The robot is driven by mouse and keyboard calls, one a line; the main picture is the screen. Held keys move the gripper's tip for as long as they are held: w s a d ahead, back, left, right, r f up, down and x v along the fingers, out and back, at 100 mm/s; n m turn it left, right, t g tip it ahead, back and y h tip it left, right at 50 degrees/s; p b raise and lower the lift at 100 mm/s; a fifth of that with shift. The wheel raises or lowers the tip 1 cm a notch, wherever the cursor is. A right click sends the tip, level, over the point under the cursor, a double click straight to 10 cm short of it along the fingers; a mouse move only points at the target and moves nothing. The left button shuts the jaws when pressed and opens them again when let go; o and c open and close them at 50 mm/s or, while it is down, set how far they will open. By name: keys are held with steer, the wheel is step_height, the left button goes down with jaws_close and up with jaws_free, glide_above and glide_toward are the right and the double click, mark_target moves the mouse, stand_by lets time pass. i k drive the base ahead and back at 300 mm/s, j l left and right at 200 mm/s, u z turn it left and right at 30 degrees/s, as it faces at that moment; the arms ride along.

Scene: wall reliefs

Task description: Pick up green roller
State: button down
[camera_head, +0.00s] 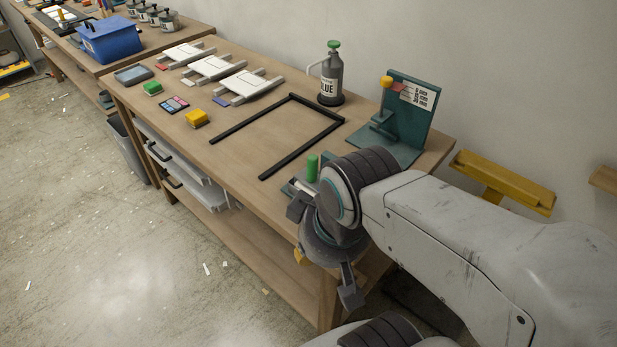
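A green upright cylinder (312,168), which looks like the green roller's handle, stands near the front right edge of the workbench, just behind my wrist. Its lower part is hidden by my arm, so I cannot tell how it is supported. My gripper (325,274) hangs down in front of the bench's front edge, below and nearer than the green cylinder. Its fingers look spread apart, with nothing visible between them. It is apart from the green cylinder.
A yellow wall bracket (505,183) juts out right. Floor at left is mostly clear.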

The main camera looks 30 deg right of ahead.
mark_target(310, 176)
steer(key=i+j+u, duration=0.5)
steer(key=u, duration=0.25)
steer(key=i+u, duration=0.4)
